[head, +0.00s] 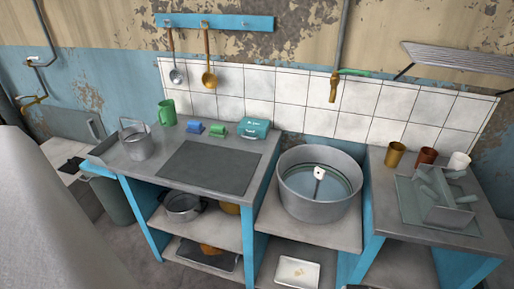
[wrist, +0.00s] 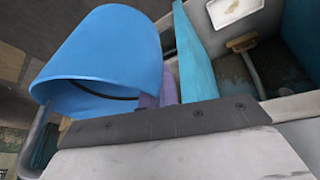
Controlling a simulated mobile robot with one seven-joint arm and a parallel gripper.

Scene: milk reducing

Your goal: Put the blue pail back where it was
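The blue pail (wrist: 105,50) fills the upper left of the wrist view, very close to the camera. It is tilted, with its open mouth facing down toward the camera side, and a dark curved line shows inside the mouth. My gripper (wrist: 165,122) shows in the wrist view as a dark bar with screws above a pale body. Its fingertips are not clearly seen, so I cannot tell whether they grip the pail. The blue pail and my gripper do not show in the head view.
A counter (head: 120,165) holds a metal pot (head: 137,146), a green mug (head: 167,112) and small boxes. A large steel basin (head: 318,205) stands to its right. A grey-green bin (head: 112,200) stands left of the counter. A white tray (head: 292,272) lies on a low shelf.

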